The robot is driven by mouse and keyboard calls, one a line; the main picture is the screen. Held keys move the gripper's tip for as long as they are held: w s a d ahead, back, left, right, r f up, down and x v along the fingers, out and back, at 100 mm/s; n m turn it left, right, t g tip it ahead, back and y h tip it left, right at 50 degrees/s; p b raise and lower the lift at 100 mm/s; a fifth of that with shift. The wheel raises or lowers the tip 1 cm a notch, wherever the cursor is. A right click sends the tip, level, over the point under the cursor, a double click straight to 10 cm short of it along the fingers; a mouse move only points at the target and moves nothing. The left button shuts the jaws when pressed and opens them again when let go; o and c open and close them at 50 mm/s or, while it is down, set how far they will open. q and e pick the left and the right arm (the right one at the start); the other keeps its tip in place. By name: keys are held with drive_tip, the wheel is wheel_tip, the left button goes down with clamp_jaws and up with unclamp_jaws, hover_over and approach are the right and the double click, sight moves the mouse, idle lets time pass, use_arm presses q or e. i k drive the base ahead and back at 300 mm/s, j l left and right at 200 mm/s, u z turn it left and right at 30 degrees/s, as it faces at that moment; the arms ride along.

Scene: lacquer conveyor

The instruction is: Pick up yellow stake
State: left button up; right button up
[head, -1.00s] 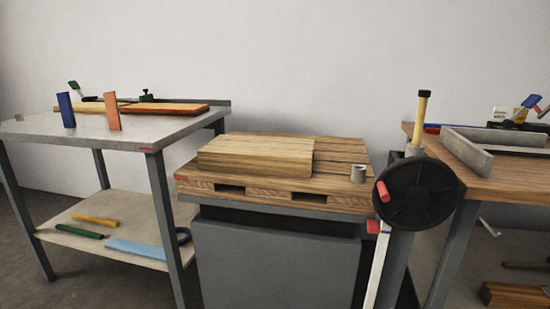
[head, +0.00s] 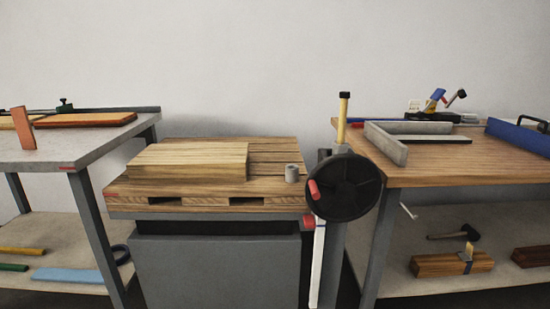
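A yellow upright stake (head: 341,122) with a black cap stands behind the black handwheel, right of centre. Another yellow stick (head: 22,250) lies flat on the lower shelf of the left table, partly cut off by the left edge. I cannot tell which of the two the task names. Neither of my grippers is in view.
The black handwheel (head: 352,195) with red handles stands between the wooden-topped central stand (head: 240,180) and the right workbench (head: 430,172). The left table (head: 75,148) holds an orange block (head: 22,128).

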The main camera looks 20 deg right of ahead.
sight(345, 95)
drive_tip(key=j+z, duration=0.15)
drive_tip(key=z, duration=0.5)
drive_tip(key=j+z, duration=0.3)
drive_tip(key=j, duration=0.15)
drive_tip(key=j+z, duration=0.3)
drive_tip(key=j, duration=0.15)
drive_tip(key=k+j+z, duration=0.15)
drive_tip(key=j+z, duration=0.15)
drive_tip(key=j, duration=0.1)
